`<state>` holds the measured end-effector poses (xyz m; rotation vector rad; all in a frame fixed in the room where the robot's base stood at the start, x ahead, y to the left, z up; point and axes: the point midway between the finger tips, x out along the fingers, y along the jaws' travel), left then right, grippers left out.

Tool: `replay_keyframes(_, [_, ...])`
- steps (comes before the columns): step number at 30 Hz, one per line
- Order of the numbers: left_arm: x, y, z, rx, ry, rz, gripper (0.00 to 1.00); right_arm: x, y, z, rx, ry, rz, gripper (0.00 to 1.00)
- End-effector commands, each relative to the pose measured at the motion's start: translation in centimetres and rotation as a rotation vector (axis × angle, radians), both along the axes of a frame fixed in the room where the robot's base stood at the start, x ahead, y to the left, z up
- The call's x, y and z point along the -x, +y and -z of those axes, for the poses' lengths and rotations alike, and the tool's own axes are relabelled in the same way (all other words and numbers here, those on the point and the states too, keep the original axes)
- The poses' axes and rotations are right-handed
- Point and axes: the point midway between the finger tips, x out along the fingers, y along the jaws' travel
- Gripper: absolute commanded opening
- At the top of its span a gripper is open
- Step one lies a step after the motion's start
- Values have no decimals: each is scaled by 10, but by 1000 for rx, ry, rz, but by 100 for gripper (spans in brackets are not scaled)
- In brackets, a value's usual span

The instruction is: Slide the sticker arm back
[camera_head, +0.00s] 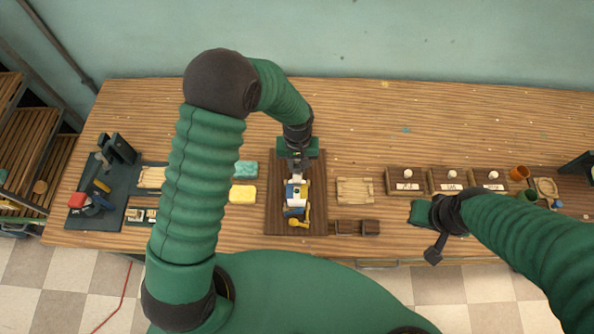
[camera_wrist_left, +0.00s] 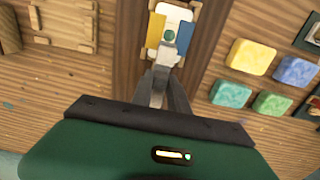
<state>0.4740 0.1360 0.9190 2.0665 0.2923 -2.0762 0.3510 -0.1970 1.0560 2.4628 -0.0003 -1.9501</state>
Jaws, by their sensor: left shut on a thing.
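The sticker device stands on a dark wooden board (camera_head: 275,217) in the middle of the bench. It has a white body (camera_head: 296,194) with blue and yellow parts. Its yellow arm (camera_head: 304,222) shows at the near end in the head view. My left gripper (camera_head: 297,172) reaches down at the far end of the device. In the left wrist view its fingers (camera_wrist_left: 166,88) are closed together on a pale part at the end of the white body (camera_wrist_left: 172,22). The gripped part is mostly hidden by the fingers. My right gripper (camera_head: 431,222) hangs near the front edge; its jaws are unclear.
A teal soap (camera_head: 246,169) and a yellow soap (camera_head: 242,194) lie left of the board. A wooden tray (camera_head: 355,190) lies right of it, with several compartments (camera_head: 407,182) beyond. A dark tool mat (camera_head: 100,205) is at the left end. The back of the bench is mostly clear.

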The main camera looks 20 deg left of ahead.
Motion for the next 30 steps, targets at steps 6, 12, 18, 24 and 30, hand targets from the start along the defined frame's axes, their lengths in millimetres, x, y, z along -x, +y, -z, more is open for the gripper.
replay_keyframes(6, [-50, 14, 0, 0, -9, -3, 0, 0, 0, 5, 0, 0, 0, 0])
replay_keyframes(12, [-63, 18, -2, 0, -10, 1, 0, 0, 0, 6, 0, 0, 0, 0])
replay_keyframes(18, [-64, 18, -3, 0, -12, 0, 0, 0, 0, 5, 0, 0, 0, 0])
replay_keyframes(24, [-63, 18, -2, 0, -10, 0, 42, 0, 0, 5, 0, 0, 0, 0])
replay_keyframes(30, [-62, 18, -2, 0, -8, 0, 42, 0, 0, 6, 0, 0, 0, 0])
